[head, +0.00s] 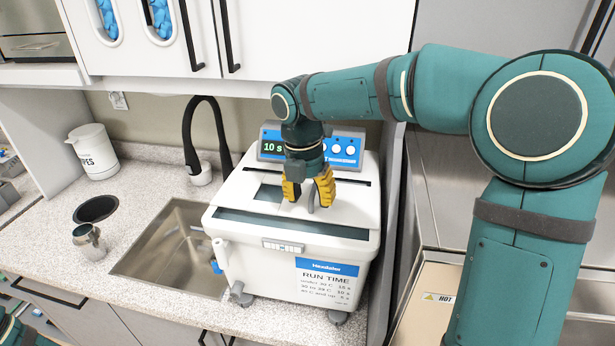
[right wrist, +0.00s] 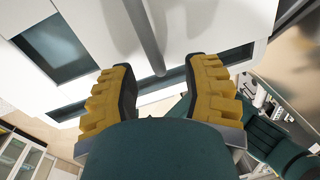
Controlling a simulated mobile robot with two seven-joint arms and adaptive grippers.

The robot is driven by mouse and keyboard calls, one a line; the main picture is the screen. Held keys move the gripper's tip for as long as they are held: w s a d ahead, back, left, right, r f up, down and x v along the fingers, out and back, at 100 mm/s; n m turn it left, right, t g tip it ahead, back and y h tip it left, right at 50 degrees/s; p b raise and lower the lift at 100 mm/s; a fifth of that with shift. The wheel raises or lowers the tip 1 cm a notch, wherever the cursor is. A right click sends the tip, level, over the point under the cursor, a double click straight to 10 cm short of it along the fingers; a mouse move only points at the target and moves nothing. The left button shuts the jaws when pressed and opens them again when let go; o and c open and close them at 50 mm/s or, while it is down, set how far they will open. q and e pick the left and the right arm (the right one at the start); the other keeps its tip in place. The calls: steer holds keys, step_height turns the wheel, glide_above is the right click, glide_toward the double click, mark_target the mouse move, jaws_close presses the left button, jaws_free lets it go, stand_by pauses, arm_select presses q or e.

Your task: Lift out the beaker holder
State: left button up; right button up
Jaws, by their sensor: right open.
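A white plate-like insert with a dark rectangular opening, which looks like the beaker holder (head: 247,188), sits in the top of the white bath unit (head: 285,262). A grey upright handle (head: 311,199) rises from it. My right gripper (head: 308,192) is open, pointing down over the plate, with the handle between its yellow fingers. In the right wrist view the grey handle (right wrist: 146,38) runs between the open fingers (right wrist: 165,88), with gaps on both sides. The holder's opening (right wrist: 55,47) shows left of it. My left gripper is out of view.
The unit's control panel (head: 340,148) stands behind the plate. A sink (head: 172,245) with a black faucet (head: 188,140) is left of the unit. White cabinets (head: 290,35) hang above.

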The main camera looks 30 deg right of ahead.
steer(key=shift+d+f, duration=0.1)
steer(key=shift+f, duration=0.7)
jaws_close()
steer(key=shift+r, duration=0.1)
steer(key=shift+r+p, duration=1.5)
steer(key=shift+p, duration=0.15)
